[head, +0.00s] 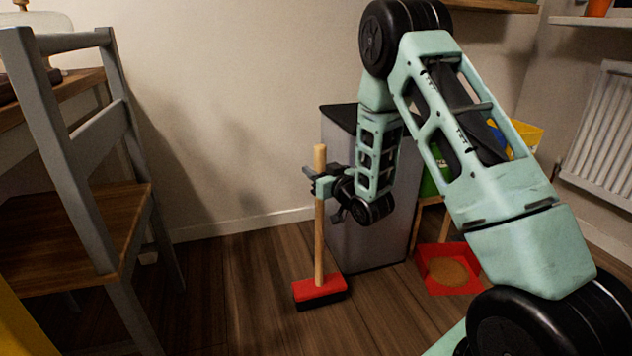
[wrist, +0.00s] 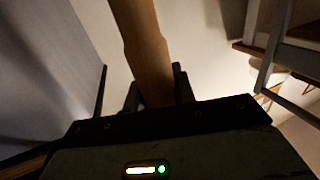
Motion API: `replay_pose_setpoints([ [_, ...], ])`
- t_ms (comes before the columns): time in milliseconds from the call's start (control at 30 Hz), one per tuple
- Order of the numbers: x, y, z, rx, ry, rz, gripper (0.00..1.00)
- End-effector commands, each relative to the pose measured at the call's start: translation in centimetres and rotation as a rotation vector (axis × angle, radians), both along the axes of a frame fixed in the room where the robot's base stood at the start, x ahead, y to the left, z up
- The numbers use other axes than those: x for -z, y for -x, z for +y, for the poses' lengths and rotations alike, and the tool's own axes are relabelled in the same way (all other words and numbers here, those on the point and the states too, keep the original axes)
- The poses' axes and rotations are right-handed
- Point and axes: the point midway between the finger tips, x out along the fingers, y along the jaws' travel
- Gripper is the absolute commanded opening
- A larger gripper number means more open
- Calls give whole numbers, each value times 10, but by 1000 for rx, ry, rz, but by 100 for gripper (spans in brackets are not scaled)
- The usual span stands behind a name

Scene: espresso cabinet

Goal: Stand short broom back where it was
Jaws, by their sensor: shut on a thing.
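The short broom (head: 319,240) has a wooden handle and a red head with dark bristles. It is upright in the head view, with its head at the wooden floor; whether it touches the floor or is just above it I cannot tell. My gripper (head: 320,183) is shut on the upper part of the handle. In the wrist view the handle (wrist: 148,45) rises between the fingers of my gripper (wrist: 155,92). The fingertips are partly hidden by the gripper body there.
A grey bin (head: 350,200) stands just right of the broom. A grey chair with a wooden seat (head: 70,230) is at the left. A red tray (head: 425,270) lies on the floor at the right, and a radiator (head: 604,135) is on the right wall. Floor between chair and broom is clear.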

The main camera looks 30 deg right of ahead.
Motion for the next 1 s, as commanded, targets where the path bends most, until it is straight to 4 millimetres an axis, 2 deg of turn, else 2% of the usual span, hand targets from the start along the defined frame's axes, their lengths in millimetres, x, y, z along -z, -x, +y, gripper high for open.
replay_pose_setpoints([
  [67,12,0,0,0,1,-4,0],
  [467,14,0,0,0,1,-5,0],
  [500,15,0,0,0,0,-1,34],
  [567,14,0,0,0,0,-1,48],
  [933,9,1,0,1,1,-1,48],
  [1000,10,10,-1,2,-1,3,48],
])
